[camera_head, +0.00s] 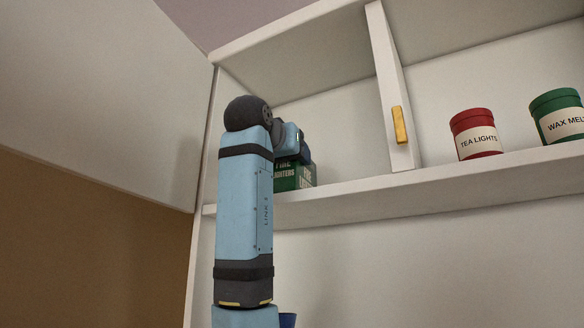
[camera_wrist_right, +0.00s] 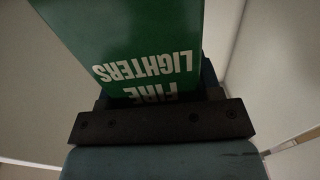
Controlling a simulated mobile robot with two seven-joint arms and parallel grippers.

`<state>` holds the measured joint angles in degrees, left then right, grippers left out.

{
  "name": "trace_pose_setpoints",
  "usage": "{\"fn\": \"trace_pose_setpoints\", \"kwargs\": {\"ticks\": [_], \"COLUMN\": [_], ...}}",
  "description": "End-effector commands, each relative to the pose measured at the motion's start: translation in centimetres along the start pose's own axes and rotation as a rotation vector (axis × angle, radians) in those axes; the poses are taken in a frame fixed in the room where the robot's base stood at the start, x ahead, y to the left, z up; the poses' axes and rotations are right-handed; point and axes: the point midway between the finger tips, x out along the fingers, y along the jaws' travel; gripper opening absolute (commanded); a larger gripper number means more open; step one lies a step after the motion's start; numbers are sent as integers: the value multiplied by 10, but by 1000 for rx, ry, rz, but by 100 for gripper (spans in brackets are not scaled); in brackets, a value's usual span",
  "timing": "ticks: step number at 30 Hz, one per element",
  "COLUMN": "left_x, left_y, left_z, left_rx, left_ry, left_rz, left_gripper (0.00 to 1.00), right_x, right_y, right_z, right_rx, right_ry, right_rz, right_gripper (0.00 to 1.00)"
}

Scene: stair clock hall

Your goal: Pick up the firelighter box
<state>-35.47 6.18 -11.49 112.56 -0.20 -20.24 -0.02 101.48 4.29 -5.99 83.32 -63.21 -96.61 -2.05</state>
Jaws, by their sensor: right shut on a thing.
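The firelighter box (camera_head: 295,180) is green with white lettering. It stands on the shelf in the left bay of the cabinet, partly hidden behind my right arm. My right gripper (camera_head: 304,157) is at the box and mostly hidden by its own arm. In the right wrist view the box (camera_wrist_right: 135,45) fills the space in front of the palm, its lettering upside down. The fingers lie along both sides of the box, and the gripper is shut on it. I cannot tell whether the box touches the shelf. My left gripper is not in view.
The white shelf (camera_head: 400,192) runs across the cabinet. An upright divider (camera_head: 388,75) with a brass-coloured handle (camera_head: 399,125) stands right of the box. Beyond it are a red tea lights tin (camera_head: 475,134) and a green wax melts tin (camera_head: 558,115). A pale panel (camera_head: 100,95) is at left.

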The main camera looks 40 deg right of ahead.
Motion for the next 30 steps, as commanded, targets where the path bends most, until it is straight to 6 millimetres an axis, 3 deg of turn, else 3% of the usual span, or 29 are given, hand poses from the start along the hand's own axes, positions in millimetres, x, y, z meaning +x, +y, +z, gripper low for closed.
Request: {"fn": "trace_pose_setpoints", "kwargs": {"ticks": [8, 21, 30], "left_x": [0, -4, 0], "left_y": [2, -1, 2], "left_z": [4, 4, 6], "left_rx": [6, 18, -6], "left_ry": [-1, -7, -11], "left_rz": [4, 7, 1], "left_gripper": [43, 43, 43], "right_x": [0, -1, 0], "right_y": [1, 3, 1], "right_z": [-21, -150, -190], "right_rx": [2, 0, 0], "right_ry": [-1, 0, 1], "right_rz": [0, 0, 0], "right_gripper": [28, 28, 28]}}
